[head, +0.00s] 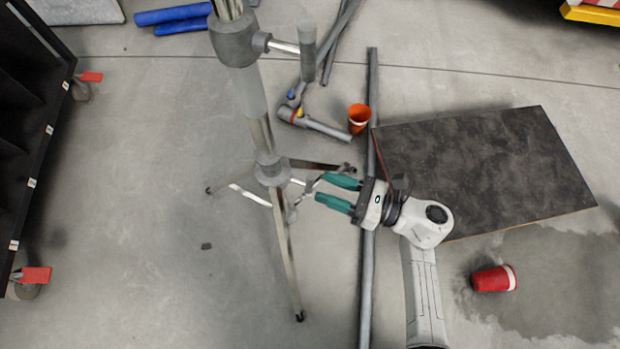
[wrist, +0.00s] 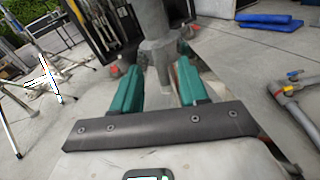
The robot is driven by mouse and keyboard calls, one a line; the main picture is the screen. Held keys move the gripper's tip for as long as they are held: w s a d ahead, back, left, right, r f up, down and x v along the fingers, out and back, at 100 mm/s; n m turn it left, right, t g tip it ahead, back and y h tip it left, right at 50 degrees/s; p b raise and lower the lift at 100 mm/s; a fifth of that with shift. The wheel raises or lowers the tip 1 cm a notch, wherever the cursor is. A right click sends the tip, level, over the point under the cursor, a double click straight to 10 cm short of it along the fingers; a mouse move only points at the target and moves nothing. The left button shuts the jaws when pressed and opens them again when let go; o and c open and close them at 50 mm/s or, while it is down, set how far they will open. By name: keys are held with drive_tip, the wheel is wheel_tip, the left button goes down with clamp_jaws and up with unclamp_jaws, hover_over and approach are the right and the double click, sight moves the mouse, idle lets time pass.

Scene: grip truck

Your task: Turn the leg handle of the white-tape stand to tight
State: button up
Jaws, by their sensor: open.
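The stand (head: 254,92) is a grey metal post with a large upper collar and a lower leg collar (head: 271,170), its legs spread on the floor. A white strip, perhaps the tape, shows on a low brace (head: 250,195). A small grey leg handle (head: 309,186) sticks out from the lower collar toward my gripper (head: 321,187). My gripper has teal fingers, open, just right of the handle. In the wrist view the open fingers of my gripper (wrist: 158,80) flank the grey stand parts (wrist: 157,47). Whether the fingers touch the handle is not clear.
A long grey pipe (head: 368,270) lies beneath my wrist. An orange cup (head: 358,118), a dark board (head: 480,165) and a red cup (head: 494,279) lie right. A black shelf cart (head: 30,140) stands left. Floor between cart and stand is mostly clear.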

sight(313, 183)
drive_tip(key=shift+b+x, duration=0.5)
drive_tip(key=shift+x, duration=2.15)
drive_tip(key=shift+c, duration=0.2)
clamp_jaws()
